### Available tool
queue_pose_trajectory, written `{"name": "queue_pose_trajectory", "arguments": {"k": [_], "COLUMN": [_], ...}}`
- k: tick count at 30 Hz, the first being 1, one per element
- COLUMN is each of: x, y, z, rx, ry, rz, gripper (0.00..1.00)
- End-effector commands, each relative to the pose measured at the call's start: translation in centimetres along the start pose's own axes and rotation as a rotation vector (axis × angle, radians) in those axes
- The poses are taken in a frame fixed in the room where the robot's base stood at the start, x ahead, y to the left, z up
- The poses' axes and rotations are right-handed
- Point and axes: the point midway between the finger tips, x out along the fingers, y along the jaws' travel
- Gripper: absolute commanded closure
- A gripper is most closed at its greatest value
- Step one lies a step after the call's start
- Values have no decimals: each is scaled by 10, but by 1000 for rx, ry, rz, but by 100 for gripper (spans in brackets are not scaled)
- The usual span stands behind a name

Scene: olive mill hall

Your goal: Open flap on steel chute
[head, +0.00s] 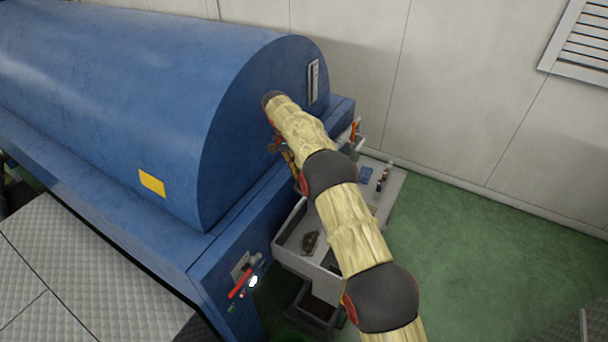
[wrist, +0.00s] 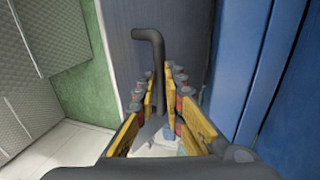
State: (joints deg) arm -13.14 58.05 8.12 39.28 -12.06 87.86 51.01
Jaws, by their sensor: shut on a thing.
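My gripper (wrist: 163,90) has its yellow-padded fingers shut on a dark grey bent bar (wrist: 157,52), which rises between them and hooks left at its top. In the wrist view, a grey panel (wrist: 184,32) stands upright behind the bar. I cannot tell whether it is the flap or how far it stands open. In the head view, my arm hides the bar and most of the gripper beside the blue machine's round end. The chute itself is not clearly made out.
The large blue machine (head: 130,95) fills the left. A light grey tray (head: 325,283) with small items juts from its end, partly behind my arm. A red lever (head: 243,281) sits on the machine's base. Green floor (head: 480,250) to the right is clear up to the wall.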

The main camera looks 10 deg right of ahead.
Motion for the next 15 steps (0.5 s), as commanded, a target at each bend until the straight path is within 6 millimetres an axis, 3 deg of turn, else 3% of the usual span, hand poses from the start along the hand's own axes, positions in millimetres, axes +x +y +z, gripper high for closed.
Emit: {"name": "queue_pose_trajectory", "arguments": {"k": [1, 13, 14, 15], "x": [22, 23, 23, 23], "y": [-6, -7, -7, -7], "z": [8, 8, 8, 8], "rx": [-9, -9, -9, -9], "ry": [-21, -22, -22, -23], "rz": [15, 16, 16, 16], "gripper": [100, 100, 89, 87]}}
